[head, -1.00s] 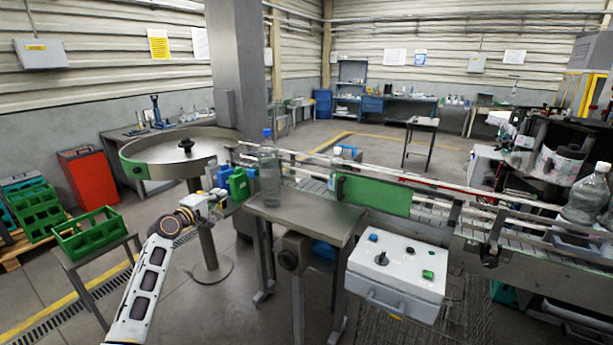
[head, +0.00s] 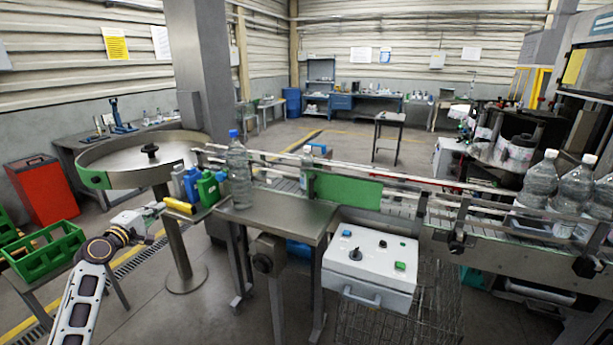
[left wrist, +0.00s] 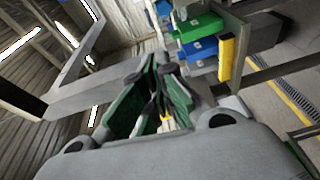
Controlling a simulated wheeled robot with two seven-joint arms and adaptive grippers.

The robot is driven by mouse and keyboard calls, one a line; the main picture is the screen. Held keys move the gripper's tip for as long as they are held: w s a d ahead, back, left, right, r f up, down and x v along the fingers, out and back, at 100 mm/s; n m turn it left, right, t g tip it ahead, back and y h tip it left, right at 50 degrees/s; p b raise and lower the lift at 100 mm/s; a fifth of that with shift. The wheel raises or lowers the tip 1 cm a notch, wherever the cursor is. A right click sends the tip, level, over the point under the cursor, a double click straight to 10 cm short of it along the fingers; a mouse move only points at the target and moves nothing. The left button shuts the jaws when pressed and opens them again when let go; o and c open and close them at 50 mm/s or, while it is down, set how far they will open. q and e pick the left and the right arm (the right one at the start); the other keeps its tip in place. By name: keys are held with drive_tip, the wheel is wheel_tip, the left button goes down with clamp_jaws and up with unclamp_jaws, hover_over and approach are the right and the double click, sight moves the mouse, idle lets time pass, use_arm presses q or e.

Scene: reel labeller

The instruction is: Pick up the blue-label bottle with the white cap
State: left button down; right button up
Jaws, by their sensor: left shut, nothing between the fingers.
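No bottle clearly shows both a blue label and a white cap. A small clear bottle (head: 306,172) with a pale top stands at the conveyor; its label is too small to read. A larger clear bottle (head: 238,175) with a blue cap stands upright on the steel table. Several large clear bottles (head: 540,180) with pale caps stand at the right. My left gripper (head: 157,208) is shut and empty, left of the steel table and apart from the bottles. Its fingers (left wrist: 155,95) fill the middle of the left wrist view. My right gripper is out of view.
Blue and green containers (head: 208,189) and a yellow piece (head: 179,206) sit at the steel table's (head: 275,215) left end, close to my left gripper. A round steel turntable (head: 130,155) stands behind. A green crate (head: 45,250) is at the left. A control box (head: 370,265) stands in front.

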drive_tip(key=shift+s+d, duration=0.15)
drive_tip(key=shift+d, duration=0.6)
